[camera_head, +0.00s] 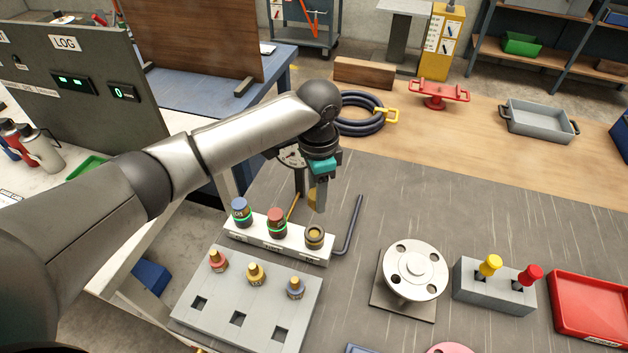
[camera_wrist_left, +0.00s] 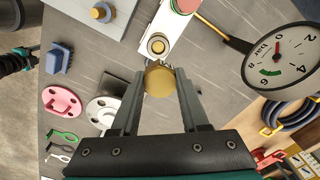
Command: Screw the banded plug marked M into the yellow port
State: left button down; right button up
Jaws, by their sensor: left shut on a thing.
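My left gripper (camera_head: 316,208) is shut on a gold plug (camera_wrist_left: 158,78), which also shows at its fingertips in the head view (camera_head: 312,198). I cannot read any mark or band on it. The yellow port (camera_head: 314,237) is at the right end of a white bar (camera_head: 254,243); it also shows in the left wrist view (camera_wrist_left: 157,45). The held plug is above the port and apart from it. A blue-topped plug (camera_head: 240,207) and a red-topped plug (camera_head: 277,217) sit in the other ports, with green rings. My right gripper (camera_wrist_left: 30,58) seems to show at the left wrist view's edge, too small to judge.
A grey block (camera_head: 225,293) in front has several square holes and small red, yellow and blue fittings. A bent dark rod (camera_head: 352,228) lies right of the bar. A gauge (camera_wrist_left: 278,57) stands behind. A flanged disc (camera_head: 415,268) and lever box (camera_head: 492,288) are at right.

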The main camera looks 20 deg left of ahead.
aim_at(314, 208)
pick_arm(q)
jog(key=m+p, duration=0.2)
jog(key=p, duration=0.1)
jog(key=f+m+p, duration=0.1)
jog(key=m+p, duration=0.2)
jog(key=shift+a+f, duration=0.1)
jog(key=shift+f, duration=0.05)
jog(key=shift+s+f+m+p, duration=0.2)
jog(key=shift+m+p, duration=0.15)
jog(key=shift+m, duration=0.25)
jog(key=shift+s+f+m+p, duration=0.1)
jog(key=shift+f+m+p, duration=0.2)
jog(key=shift+f+m, duration=0.1)
jog(key=shift+a+f, duration=0.1)
jog(key=shift+f, duration=0.8)
notch_tip(314, 208, down, 3)
jog(key=b, duration=0.3)
jog(key=shift+r, duration=0.3)
pick_arm(e)
notch_tip(314, 208, up, 6)
jog(key=d, duration=0.1)
jog(key=shift+w, duration=0.25)
pick_arm(q)
jog(key=shift+p, duration=0.45)
pick_arm(e)
jog(key=shift+r, duration=0.3)
